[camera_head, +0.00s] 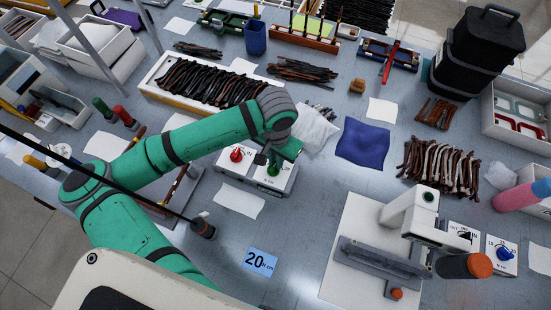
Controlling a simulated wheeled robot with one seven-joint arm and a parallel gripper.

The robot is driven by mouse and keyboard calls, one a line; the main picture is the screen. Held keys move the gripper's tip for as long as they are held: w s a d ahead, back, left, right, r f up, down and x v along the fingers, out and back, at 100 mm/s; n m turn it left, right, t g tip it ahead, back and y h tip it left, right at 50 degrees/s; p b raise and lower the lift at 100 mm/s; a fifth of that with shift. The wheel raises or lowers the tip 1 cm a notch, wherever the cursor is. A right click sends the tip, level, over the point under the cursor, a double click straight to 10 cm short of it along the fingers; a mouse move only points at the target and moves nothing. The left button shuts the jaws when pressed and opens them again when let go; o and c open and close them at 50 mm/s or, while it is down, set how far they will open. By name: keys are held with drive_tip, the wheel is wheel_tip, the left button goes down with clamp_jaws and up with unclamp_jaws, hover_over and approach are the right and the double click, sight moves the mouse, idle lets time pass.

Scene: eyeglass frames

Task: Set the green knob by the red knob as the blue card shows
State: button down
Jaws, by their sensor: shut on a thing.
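The red knob (236,155) stands on the left part of a light grey box (280,184) near the middle of the table. The green knob (273,169) is on the right part of the same box, with a pale dial plate around it. My gripper (270,160), at the end of my green arm, is over the green knob and shut on it; the fingers are small and partly hidden by the wrist. The blue card (261,260) lies flat in front of the box and reads "20" with small unit letters. The knob's exact pointer setting is too small to read.
A white press-like machine (405,225) stands at the right on a white board. A blue knob (505,253) is on a separate dial box at far right. A blue cloth (363,143) and a tray of dark frames (205,88) lie behind.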

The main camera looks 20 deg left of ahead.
drive_tip(key=m, duration=0.5)
drive_tip(key=shift+s+d+m, duration=0.2)
drive_tip(key=shift+d+m, duration=0.1)
drive_tip(key=shift+s+d+m, duration=0.15)
drive_tip(key=shift+m, duration=1.95)
drive_tip(key=c, duration=1.8)
unclamp_jaws()
wheel_tip(320, 180, up, 11)
drive_tip(key=shift+f, duration=0.1)
